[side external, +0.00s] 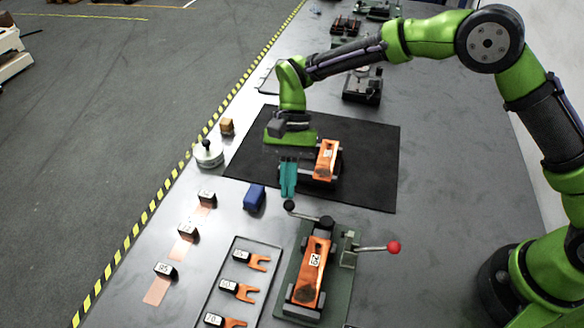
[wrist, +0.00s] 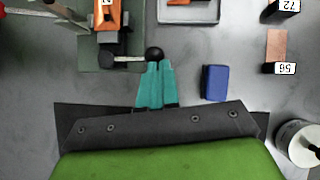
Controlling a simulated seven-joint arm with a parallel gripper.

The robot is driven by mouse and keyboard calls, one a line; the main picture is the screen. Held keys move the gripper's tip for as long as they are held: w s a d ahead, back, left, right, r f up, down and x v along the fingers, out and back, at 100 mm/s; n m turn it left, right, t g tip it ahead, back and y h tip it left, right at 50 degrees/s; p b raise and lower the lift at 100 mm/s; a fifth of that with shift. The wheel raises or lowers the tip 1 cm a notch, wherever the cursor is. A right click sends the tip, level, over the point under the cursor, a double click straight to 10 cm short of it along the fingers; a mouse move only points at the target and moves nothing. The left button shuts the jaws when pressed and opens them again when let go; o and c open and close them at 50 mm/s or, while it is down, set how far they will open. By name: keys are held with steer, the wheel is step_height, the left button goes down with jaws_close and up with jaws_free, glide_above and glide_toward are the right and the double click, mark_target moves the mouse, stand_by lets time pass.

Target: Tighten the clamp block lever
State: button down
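The clamp block fixture sits on a green base (side external: 285,285), with an orange block (side external: 315,270) on top. A lever with a black ball knob (side external: 289,206) sticks out toward my gripper; the knob also shows in the wrist view (wrist: 154,54). A second lever with a red ball (side external: 394,247) points right in the side view. My gripper (side external: 288,192) has its teal fingers pointing down, close together, with no clear gap in the wrist view (wrist: 155,64). The tips are right by the black knob, with nothing visible between them. Whether they touch it is unclear.
A blue block (side external: 255,197) stands close beside the fingers. A second orange-topped device (side external: 327,160) is on the black mat (side external: 375,165). A tray (side external: 232,260) holds orange forks. Copper foil strips (side external: 157,291) with numbered blocks and a round white piece (side external: 208,155) line the left edge.

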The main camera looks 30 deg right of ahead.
steer(key=shift+s+a, duration=0.1)
steer(key=w+f+v, duration=0.1)
steer(key=w+v, duration=0.1)
steer(key=v, duration=1.1)
steer(key=shift+d, duration=0.3)
steer(key=shift+w, duration=0.1)
